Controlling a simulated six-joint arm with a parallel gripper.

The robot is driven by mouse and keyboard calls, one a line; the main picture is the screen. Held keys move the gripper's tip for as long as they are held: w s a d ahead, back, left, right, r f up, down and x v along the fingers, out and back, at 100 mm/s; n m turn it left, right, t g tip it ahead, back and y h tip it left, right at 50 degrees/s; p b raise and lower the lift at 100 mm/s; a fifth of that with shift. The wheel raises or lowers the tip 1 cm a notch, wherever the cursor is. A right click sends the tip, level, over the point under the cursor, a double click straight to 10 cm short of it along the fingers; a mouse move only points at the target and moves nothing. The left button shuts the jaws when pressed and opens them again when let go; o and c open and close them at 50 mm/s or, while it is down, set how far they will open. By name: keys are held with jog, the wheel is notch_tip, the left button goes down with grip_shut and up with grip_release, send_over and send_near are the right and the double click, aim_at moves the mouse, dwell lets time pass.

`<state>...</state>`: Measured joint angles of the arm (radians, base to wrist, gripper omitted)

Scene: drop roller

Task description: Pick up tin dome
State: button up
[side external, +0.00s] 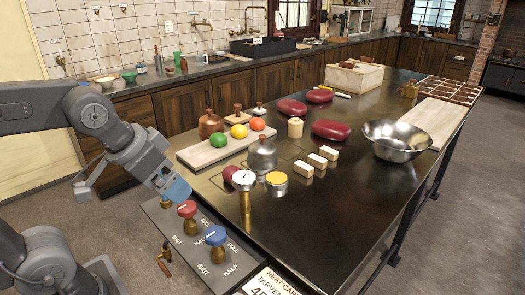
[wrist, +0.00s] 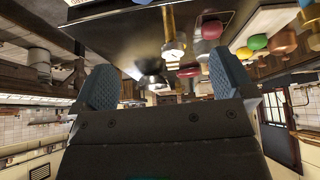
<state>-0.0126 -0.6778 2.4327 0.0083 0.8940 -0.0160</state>
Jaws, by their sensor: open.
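The tin dome (side external: 262,157) is a grey metal dome with a small knob on top. It stands upright on the dark table (side external: 350,190), just behind the dial gauge and the yellow-topped tin in the side view. I cannot make it out for certain in the wrist view. My gripper (side external: 178,190) is at the left, off the table's near edge and close above the valve panel, well apart from the dome. Its two blue fingers are spread with nothing between them in the wrist view (wrist: 163,88).
A brass dial gauge (side external: 244,188), a yellow-topped tin (side external: 276,184) and a dark red ball (side external: 230,173) stand close to the dome. A board (side external: 205,153) with coloured balls lies behind. Wooden blocks (side external: 317,161) and a steel bowl (side external: 396,139) are to the right. Valve knobs (side external: 187,209) rise near my gripper.

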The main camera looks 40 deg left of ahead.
jog(key=w+a+r+n, duration=0.1)
jog(key=w+a+r, duration=0.2)
jog(key=w, duration=0.8)
jog(key=n+y, duration=0.2)
jog(key=n, duration=0.1)
send_near(261, 138)
jog(key=x, duration=0.7)
jog(key=shift+x, duration=2.75)
jog(key=shift+c, duration=0.5)
jog(key=c, duration=0.5)
jog(key=shift+c, duration=0.2)
